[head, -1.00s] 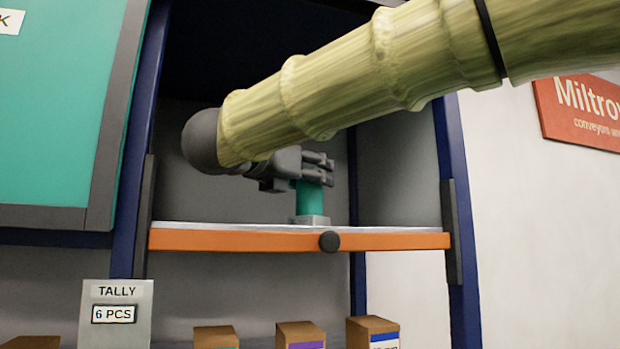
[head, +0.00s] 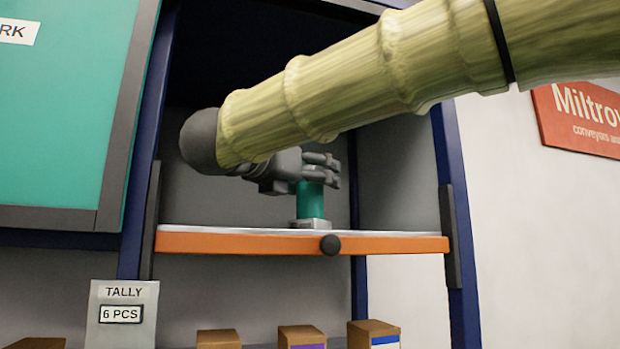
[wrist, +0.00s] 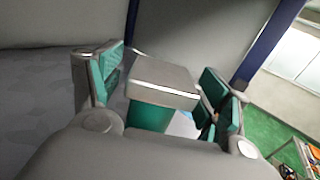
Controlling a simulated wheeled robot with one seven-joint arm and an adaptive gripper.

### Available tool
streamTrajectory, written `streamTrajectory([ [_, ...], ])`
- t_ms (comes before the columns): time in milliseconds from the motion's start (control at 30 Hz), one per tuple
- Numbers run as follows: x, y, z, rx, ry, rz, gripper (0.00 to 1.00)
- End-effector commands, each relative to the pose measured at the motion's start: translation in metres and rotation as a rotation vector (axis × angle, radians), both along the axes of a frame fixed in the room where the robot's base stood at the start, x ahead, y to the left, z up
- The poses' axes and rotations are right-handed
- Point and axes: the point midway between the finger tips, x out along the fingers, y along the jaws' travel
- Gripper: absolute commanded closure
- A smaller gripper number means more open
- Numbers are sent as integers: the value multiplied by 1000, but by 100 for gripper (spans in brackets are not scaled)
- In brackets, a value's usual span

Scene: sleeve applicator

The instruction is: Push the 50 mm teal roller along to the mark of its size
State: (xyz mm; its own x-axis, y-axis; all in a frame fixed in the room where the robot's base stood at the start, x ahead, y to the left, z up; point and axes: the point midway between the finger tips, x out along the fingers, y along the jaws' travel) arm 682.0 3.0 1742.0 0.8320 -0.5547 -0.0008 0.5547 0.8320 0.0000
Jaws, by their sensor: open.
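The teal roller (head: 310,201) stands upright on a small grey base on the shelf (head: 240,243) in the head view. In the wrist view its teal body (wrist: 148,117) shows under a flat grey top block. My gripper (head: 322,172) is at the upper part of the roller, its fingers reaching to the right. In the wrist view my gripper (wrist: 165,92) has its teal-padded fingers spread on either side of the roller, with a gap on each side. No size mark is visible on the shelf.
The shelf has an orange front edge with a dark round knob (head: 330,244). Blue posts (head: 458,200) flank the bay. Below are brown boxes (head: 373,334) and a tally sign (head: 122,312). The shelf left of the roller looks clear.

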Motion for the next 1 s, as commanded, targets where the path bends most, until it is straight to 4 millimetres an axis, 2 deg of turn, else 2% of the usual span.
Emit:
streamTrajectory([
  [267,-11,8,0,0,0,1,24],
  [700,-75,50,0,0,0,1,24],
  [1000,-98,65,0,0,0,0,24],
])
